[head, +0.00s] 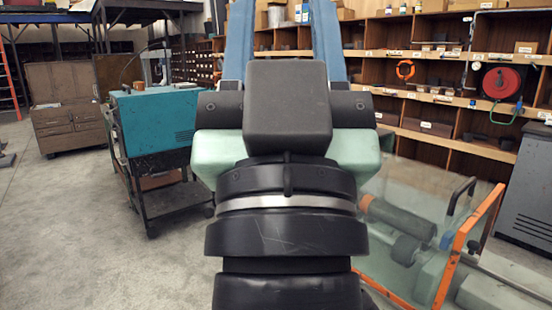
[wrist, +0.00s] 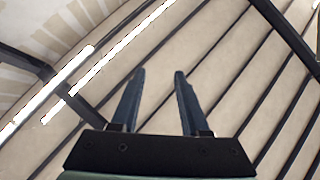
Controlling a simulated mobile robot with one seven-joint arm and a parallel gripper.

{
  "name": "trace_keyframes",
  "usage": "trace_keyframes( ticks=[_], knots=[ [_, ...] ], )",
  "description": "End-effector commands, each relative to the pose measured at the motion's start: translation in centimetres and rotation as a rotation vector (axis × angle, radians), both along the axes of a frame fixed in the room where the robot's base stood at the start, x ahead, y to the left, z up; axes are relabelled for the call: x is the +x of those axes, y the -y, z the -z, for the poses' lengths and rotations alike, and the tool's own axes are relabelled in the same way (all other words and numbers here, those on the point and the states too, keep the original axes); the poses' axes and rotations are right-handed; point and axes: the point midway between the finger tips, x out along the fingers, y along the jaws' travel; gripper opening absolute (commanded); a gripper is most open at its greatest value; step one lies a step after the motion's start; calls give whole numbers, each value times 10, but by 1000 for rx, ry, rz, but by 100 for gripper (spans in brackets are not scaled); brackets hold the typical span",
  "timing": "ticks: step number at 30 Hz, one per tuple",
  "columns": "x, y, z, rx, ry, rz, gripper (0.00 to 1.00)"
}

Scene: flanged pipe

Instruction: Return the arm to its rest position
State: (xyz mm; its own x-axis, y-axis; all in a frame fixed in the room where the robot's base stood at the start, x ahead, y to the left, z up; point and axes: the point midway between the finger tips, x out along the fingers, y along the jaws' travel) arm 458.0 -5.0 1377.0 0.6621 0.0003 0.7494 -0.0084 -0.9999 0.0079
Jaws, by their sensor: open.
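My gripper (head: 283,25) is raised close in front of the head camera, its two blue fingers pointing up and running out of the top of the picture. The fingers stand well apart with nothing between them. In the wrist view, my gripper (wrist: 160,74) is also open and empty, seen against the ceiling (wrist: 215,50). My arm and gripper hide the middle of the head view.
A teal machine (head: 152,130) on a dark cart stands at left, with a brown cabinet (head: 65,105) behind. Wooden shelving (head: 455,118) lines the back. A clear-panelled, orange-edged machine (head: 468,240) and a grey cabinet (head: 528,185) are at right. Floor (head: 75,225) at front left is clear.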

Motion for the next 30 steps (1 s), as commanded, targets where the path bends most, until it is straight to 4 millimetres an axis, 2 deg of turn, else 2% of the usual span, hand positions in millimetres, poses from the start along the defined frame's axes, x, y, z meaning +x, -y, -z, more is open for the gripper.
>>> trace_keyframes(
  ticks=[2, 4, 18, 23, 30],
  knots=[
    [-21, -5, 6, 5, -31, -7, 45],
    [-19, -4, -19, 9, -37, -8, 45],
    [-18, -5, -136, 7, -36, -9, 45],
    [-18, -5, -153, 6, -36, -9, 45],
    [-18, -5, -153, 7, -35, -9, 45]
  ],
)
